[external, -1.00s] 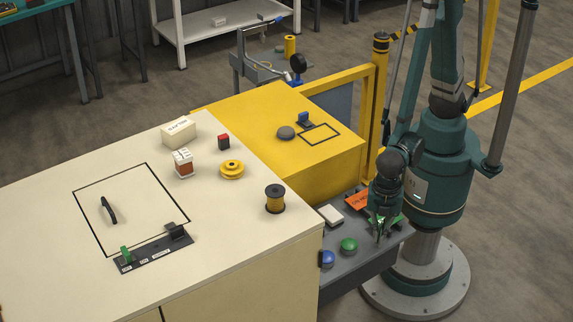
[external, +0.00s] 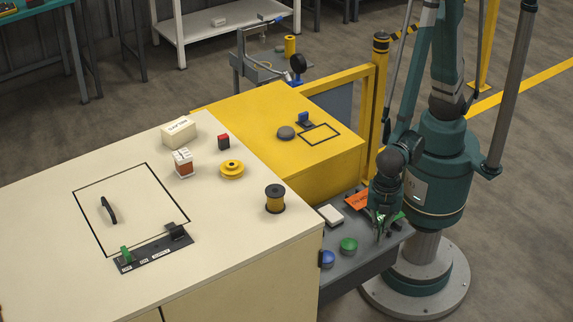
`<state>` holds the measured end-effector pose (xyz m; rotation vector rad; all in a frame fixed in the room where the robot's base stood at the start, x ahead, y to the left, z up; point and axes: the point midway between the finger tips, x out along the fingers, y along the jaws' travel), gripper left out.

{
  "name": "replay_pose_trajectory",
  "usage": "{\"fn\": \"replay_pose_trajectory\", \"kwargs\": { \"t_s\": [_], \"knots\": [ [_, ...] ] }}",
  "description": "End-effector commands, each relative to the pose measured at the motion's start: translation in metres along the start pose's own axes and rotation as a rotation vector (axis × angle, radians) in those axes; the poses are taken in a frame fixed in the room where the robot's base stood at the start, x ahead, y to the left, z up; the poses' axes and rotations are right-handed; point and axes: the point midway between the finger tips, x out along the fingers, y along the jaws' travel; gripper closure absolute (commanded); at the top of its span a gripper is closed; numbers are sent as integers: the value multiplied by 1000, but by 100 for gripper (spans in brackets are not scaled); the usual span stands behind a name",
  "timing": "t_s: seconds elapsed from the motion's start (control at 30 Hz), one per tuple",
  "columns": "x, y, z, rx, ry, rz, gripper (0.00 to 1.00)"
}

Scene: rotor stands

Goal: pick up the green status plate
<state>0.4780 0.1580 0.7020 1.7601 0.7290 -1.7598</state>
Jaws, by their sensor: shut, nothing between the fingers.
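The green status plate (external: 399,216) lies on the grey shelf (external: 358,266) at the right of the bench, beside the orange plate. Only a strip of it shows; the rest is hidden by my gripper. My gripper (external: 381,236) points down over the shelf at the green plate, with its fingers shut and empty. Whether the fingertips touch the plate cannot be told from here.
An orange plate (external: 357,201), a white block (external: 330,215), a green button (external: 348,245) and a blue button (external: 327,258) are near my gripper on the shelf. The yellow cabinet (external: 340,160) and yellow rail (external: 381,110) rise behind. The cream bench top (external: 225,220) stands to the left.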

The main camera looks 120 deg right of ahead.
Motion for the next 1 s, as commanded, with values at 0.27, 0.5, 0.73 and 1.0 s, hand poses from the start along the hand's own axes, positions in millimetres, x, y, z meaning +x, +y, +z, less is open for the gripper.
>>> {"fn": "replay_pose_trajectory", "kwargs": {
  "t_s": [0.27, 0.5, 0.73, 1.0],
  "knots": [
    [-10, 0, -27, 0, 0, 0, 100],
    [-40, 0, -26, 0, 0, 0, 100],
    [-68, 0, -27, 0, 0, 0, 100],
    [-92, 0, -27, 0, 0, 0, 100]
  ]
}}
